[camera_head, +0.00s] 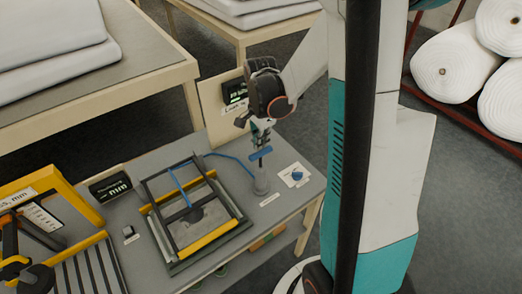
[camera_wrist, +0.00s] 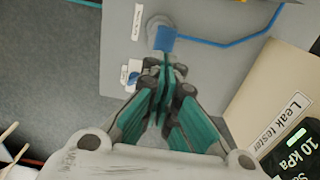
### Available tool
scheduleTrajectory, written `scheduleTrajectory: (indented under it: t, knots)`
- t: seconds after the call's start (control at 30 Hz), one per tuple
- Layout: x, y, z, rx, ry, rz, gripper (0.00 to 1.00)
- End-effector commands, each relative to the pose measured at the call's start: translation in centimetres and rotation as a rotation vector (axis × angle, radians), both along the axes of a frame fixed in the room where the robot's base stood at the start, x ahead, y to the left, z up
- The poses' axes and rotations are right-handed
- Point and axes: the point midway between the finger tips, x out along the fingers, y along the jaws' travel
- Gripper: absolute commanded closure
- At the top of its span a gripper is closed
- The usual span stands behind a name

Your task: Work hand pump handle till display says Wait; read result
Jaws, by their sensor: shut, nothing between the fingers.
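The hand pump (camera_head: 261,185) is a grey upright cylinder at the table's right, topped by a blue handle (camera_head: 261,153). In the wrist view the blue handle (camera_wrist: 166,38) shows just beyond my fingertips, over the round pump base (camera_wrist: 156,24). My gripper (camera_head: 262,141) is shut and empty, pointing down right above the handle. In the wrist view its fingers (camera_wrist: 167,68) are together; I cannot tell whether they touch the handle. The leak tester display (camera_head: 235,91) is mostly too small to read in the head view. In the wrist view the display (camera_wrist: 297,143) reads "10 kPa", with another line cut off.
A blue hose (camera_head: 228,157) runs from the pump toward a black frame with yellow bars (camera_head: 206,234). A blue knob (camera_head: 297,175) sits on a white label right of the pump. Another display (camera_head: 110,187) and a yellow rig (camera_head: 70,205) stand left. White rolls (camera_head: 445,67) lie at upper right.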

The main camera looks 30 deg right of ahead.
Motion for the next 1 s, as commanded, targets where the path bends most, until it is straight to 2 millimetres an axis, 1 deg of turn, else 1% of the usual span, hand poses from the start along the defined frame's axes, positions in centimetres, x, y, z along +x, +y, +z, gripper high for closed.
scheduleTrajectory:
  t: [0.27, 0.73, 0.87, 1.0]
  knots:
    - [0.0, 0.0, -0.2, 0.000, 0.000, 0.000, 1.00]
    - [0.0, 0.0, -2.4, 0.000, 0.000, 0.000, 1.00]
    - [0.0, 0.0, -2.2, 0.000, 0.000, 0.000, 1.00]
    - [0.0, 0.0, -2.8, 0.000, 0.000, 0.000, 1.00]
